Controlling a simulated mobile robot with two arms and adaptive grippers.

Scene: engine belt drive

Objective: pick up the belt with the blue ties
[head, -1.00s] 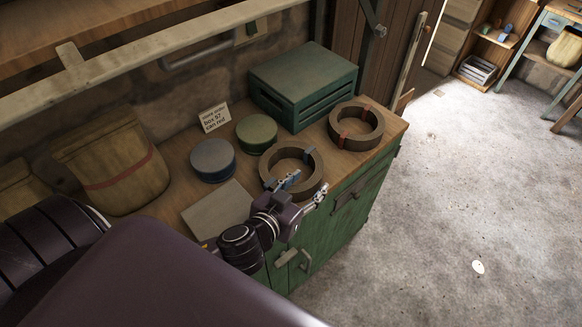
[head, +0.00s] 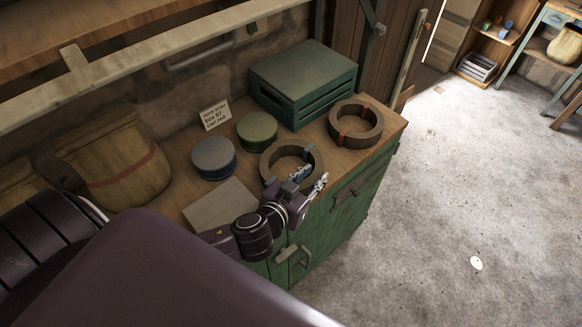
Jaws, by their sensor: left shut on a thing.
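The belt with the blue ties (head: 284,147) is a thick dark brown ring lying near the front edge of the green cabinet's wooden top. Its blue ties show at its upper right and lower left. My left gripper (head: 311,178) is shut on the belt's near right wall, one finger inside the ring and one outside. The gripper and wrist hide part of the belt's near side. I cannot see any gap between belt and top. A similar belt with red ties (head: 336,120) lies apart, farther right. My right gripper is not in view.
A green slatted crate (head: 303,80) stands behind the belts. A green tin (head: 257,130), a blue tin (head: 213,157), a small sign (head: 214,115) and a flat grey panel (head: 217,205) are to the left. Open floor lies right of the cabinet (head: 345,220).

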